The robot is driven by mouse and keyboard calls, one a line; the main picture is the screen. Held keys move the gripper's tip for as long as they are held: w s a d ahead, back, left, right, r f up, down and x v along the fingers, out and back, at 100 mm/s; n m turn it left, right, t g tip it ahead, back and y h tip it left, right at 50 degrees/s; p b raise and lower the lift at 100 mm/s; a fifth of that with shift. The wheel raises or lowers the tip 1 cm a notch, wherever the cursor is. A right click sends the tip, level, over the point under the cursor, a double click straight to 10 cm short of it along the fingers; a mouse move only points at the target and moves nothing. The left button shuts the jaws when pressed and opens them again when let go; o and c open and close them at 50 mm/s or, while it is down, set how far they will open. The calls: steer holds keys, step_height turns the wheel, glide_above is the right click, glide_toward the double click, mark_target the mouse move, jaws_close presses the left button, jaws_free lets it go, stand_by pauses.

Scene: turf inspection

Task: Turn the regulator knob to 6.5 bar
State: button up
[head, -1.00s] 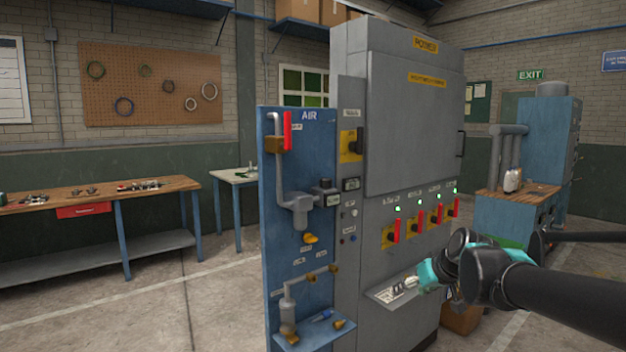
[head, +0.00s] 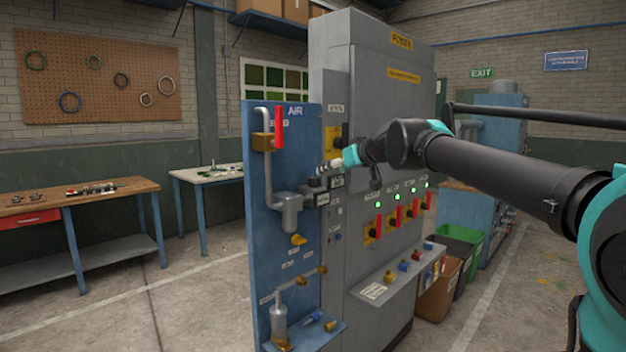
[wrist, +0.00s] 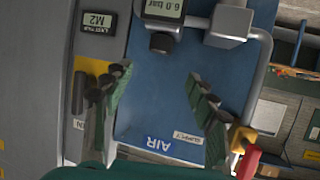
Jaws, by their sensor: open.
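The dark regulator knob (wrist: 162,42) stands out from the blue AIR panel (wrist: 160,110) in the wrist view, beside a display (wrist: 164,8) reading 6.0 bar. The wrist view shows the panel upside down. My gripper (wrist: 157,78) is open, its two fingers spread wide with nothing between them. The knob appears beyond the fingertips, roughly in line with the gap; no contact shows. In the head view, my gripper (head: 338,163) is at the panel's right edge, just above and right of the small dark knob (head: 317,183) and display (head: 322,199).
The grey power cabinet (head: 395,130) stands against the panel's right side, with red-handled switches (head: 388,220) and a shelf below. A red handle (head: 279,127) and grey pipe (head: 268,170) project from the panel. In the wrist view, a yellow-backed switch (wrist: 90,80) is near the left finger.

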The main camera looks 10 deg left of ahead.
mark_target(316, 177)
steer(key=x, duration=1.2)
steer(key=shift+f, duration=0.1)
steer(key=shift+a, duration=0.1)
steer(key=c, duration=1.2)
